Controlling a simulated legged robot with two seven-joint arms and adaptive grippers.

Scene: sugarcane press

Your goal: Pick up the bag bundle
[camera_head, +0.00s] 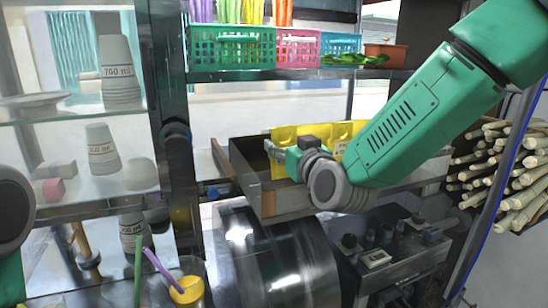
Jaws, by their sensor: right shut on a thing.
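The bag bundle (285,136) is yellow and stands in an open box (240,168) on the machine, in the middle of the view. My right gripper (272,153) reaches in from the right and is shut on the yellow bag bundle at its left part. My wrist and forearm hide much of the box's right side and part of the bundle. Part of my left arm shows at the left edge; its gripper is out of view.
Above are green (232,48), pink (298,47) and blue baskets on a shelf. Cup stacks (118,75) stand on glass shelves at left. Sugarcane stalks (505,165) lie at right. A metal drum (280,260) and control panel (385,250) are below. A drink cup (187,290) stands at lower left.

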